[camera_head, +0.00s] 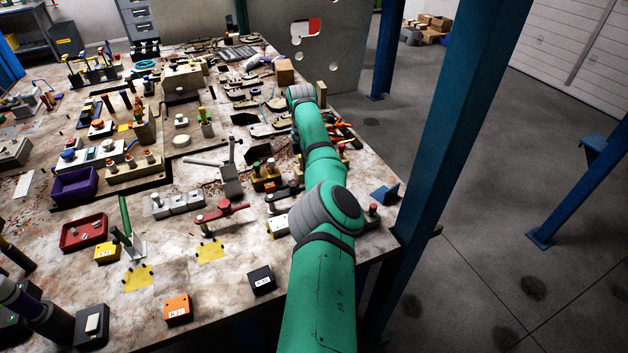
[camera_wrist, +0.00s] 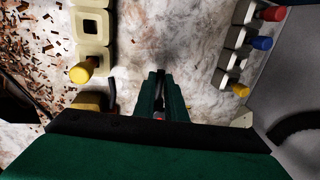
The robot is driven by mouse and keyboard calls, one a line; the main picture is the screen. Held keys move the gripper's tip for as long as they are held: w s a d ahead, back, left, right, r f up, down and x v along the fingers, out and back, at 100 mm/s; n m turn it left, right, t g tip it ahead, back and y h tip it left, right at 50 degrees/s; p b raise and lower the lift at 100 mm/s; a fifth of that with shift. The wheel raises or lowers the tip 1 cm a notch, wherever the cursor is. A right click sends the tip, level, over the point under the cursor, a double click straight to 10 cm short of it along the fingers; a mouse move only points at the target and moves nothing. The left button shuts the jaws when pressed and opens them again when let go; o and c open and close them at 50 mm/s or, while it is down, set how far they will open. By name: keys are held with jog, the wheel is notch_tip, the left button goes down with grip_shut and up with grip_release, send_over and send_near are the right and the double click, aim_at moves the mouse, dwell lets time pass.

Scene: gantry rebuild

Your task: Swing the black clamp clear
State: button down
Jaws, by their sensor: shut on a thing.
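My gripper (camera_wrist: 162,85) shows in the wrist view with its two green fingers close together. A narrow dark piece, seemingly part of the black clamp (camera_wrist: 163,77), shows at and between the fingertips. Most of it is hidden by the fingers. In the head view my green arm reaches up over the right side of the table and hides my gripper. A dark clamp (camera_head: 284,192) lies just left of my arm in that view. I cannot tell if it is the one in my fingers.
In the wrist view, cream blocks with a yellow knob (camera_wrist: 81,72) stand left of my fingers. A row with red, blue and yellow knobs (camera_wrist: 262,43) stands right. A red clamp (camera_head: 221,211) lies left of my arm. Bare tabletop (camera_head: 215,285) shows in front.

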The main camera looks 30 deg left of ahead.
jog(key=shift+s+a, duration=0.2)
jog(key=shift+a, duration=0.05)
jog(key=c, duration=1.8)
grip_release()
jog(key=shift+d, duration=0.1)
jog(key=shift+w, duration=0.1)
